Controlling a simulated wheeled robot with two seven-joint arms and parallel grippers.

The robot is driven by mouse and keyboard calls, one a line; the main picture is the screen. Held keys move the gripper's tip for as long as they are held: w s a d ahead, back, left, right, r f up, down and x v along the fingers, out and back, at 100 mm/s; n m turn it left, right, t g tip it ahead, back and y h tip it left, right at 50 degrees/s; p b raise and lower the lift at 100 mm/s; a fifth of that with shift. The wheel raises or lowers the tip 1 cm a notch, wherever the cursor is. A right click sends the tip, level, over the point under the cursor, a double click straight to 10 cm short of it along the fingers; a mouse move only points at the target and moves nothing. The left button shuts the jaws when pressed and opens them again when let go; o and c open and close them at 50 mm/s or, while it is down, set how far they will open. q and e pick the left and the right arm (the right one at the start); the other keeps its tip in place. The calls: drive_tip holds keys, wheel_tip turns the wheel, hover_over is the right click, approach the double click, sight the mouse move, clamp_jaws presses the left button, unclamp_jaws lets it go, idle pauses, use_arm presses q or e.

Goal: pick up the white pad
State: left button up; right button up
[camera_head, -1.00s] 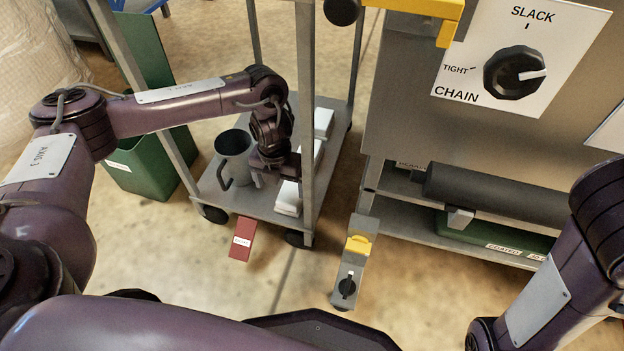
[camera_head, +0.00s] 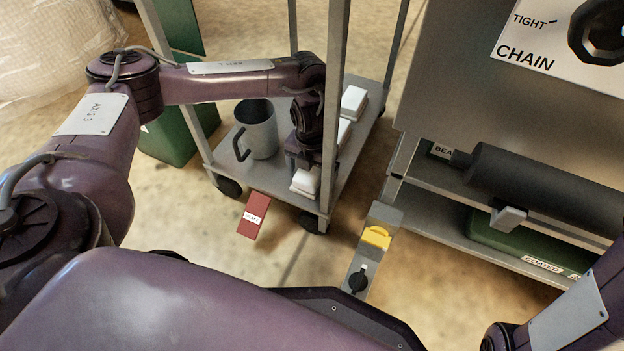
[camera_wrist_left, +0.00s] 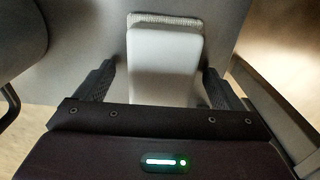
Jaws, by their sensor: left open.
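Several white pads lie in a row on the lower shelf of the grey cart. The nearest white pad (camera_head: 307,181) is at the shelf's front, partly hidden by my left gripper (camera_head: 304,172). In the left wrist view this white pad (camera_wrist_left: 165,65) lies between the two open fingers of my left gripper (camera_wrist_left: 160,85), with a visible gap on each side. Another white pad (camera_head: 353,101) lies farther back, and one between them is partly covered by the arm. My right gripper is out of view; only part of the right arm shows.
A grey jug (camera_head: 261,135) stands on the shelf (camera_head: 228,176) left of my gripper. A cart post (camera_head: 333,110) rises close to the gripper's right. A red labelled block (camera_head: 254,215) and a yellow-and-grey switch box (camera_head: 370,250) are in front. A machine with a dark roller (camera_head: 540,185) is at right.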

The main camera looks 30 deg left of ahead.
use_arm(q)
drive_tip(key=shift+f, duration=0.1)
drive_tip(key=c, duration=1.1)
wheel_tip(320, 180, up, 10)
drive_tip(key=p, duration=0.7)
drive_tip(key=shift+f, duration=0.1)
drive_tip(key=shift+r, duration=0.2)
drive_tip(key=o, duration=0.5)
drive_tip(key=shift+f, duration=0.1)
drive_tip(key=shift+c, duration=0.2)
drive_tip(key=c, duration=0.3)
